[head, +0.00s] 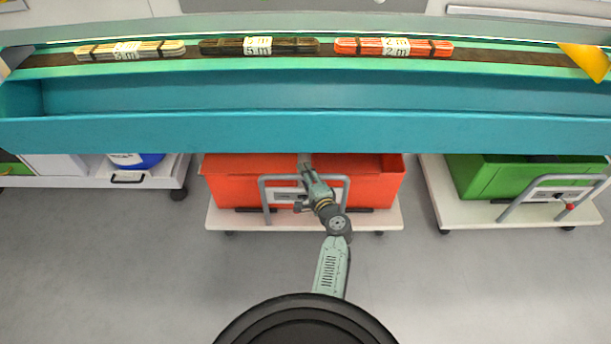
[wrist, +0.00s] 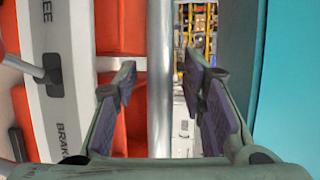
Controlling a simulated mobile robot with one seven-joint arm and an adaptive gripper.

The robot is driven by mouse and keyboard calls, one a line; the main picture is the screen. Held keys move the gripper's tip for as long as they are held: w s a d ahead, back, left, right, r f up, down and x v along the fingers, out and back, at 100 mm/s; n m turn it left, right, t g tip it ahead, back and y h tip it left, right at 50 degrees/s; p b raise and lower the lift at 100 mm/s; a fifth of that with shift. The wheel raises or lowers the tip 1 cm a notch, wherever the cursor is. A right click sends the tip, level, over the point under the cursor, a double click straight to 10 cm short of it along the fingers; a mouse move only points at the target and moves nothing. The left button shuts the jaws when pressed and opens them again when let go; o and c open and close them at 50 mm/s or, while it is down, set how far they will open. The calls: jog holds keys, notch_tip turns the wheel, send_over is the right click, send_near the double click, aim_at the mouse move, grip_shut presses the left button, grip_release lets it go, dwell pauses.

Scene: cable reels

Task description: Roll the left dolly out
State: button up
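Two dollies with grey bar handles show in the head view. The left of these is a white dolly (head: 222,217) carrying an orange-red crate (head: 232,188). Its grey handle (head: 264,200) stands at the front, before a label plate. My arm reaches over this handle, and my gripper is small and hard to make out there. In the wrist view my gripper (wrist: 159,72) is open, with one finger on each side of the metal handle bar (wrist: 160,110). Contact with the bar is not clear. The plate beside it (wrist: 50,120) reads "BRAKE", with a dark lever (wrist: 40,72).
A teal shelf (head: 300,132) with cable bundles spans above the dollies. A white dolly with a green crate (head: 482,178) stands right. A white wheeled unit (head: 85,180) with a blue item (head: 135,161) stands left. The grey floor in front is clear.

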jog(key=shift+c, duration=0.2)
grip_shut()
dwell(0.6)
